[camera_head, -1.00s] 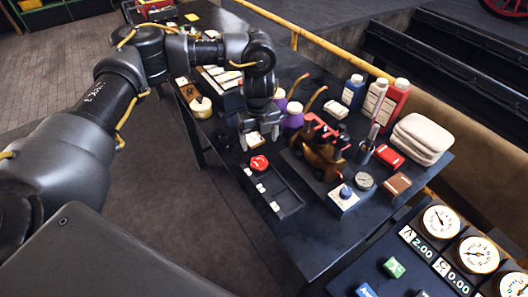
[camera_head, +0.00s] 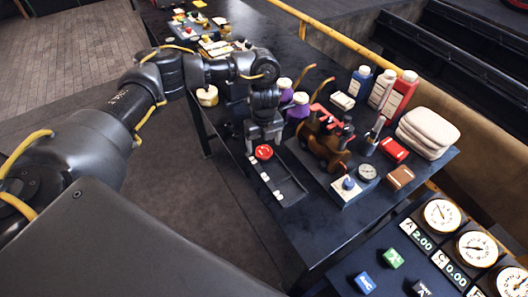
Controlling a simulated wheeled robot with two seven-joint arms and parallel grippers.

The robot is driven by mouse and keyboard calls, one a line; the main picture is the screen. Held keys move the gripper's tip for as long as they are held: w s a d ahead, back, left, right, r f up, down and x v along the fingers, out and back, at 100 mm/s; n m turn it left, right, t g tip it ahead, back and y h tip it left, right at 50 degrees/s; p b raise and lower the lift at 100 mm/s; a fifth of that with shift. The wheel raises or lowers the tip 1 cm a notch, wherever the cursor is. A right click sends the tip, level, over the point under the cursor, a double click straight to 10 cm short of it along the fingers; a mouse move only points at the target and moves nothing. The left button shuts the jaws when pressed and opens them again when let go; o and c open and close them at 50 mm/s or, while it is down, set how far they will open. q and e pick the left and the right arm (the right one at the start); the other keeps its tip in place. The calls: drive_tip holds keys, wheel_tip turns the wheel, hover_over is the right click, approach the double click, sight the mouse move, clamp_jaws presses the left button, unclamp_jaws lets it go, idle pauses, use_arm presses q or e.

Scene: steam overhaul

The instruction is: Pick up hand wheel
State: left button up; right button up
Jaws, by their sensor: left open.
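The hand wheel (camera_head: 264,152) is a small red disc at the far end of a dark shallow tray (camera_head: 291,187) on the dark bench. My left gripper (camera_head: 263,144) points down right over the red hand wheel, its pale fingertips close to the wheel's far edge. Its jaws are open. The fingertips are partly hidden, and I cannot tell whether they touch the wheel. My right gripper is not in the head view.
A brown valve assembly with red handles (camera_head: 326,138) stands right of the tray. Bottles (camera_head: 381,88), folded cloths (camera_head: 427,132) and a gauge (camera_head: 367,172) are further right. A gauge panel (camera_head: 441,245) is at lower right.

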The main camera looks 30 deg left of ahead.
sight(264, 150)
use_arm(q)
drive_tip(key=shift+w+a+f, duration=0.1)
drive_tip(key=shift+f, duration=1.45)
drive_tip(key=shift+c, duration=0.2)
drive_tip(key=c, duration=1.2)
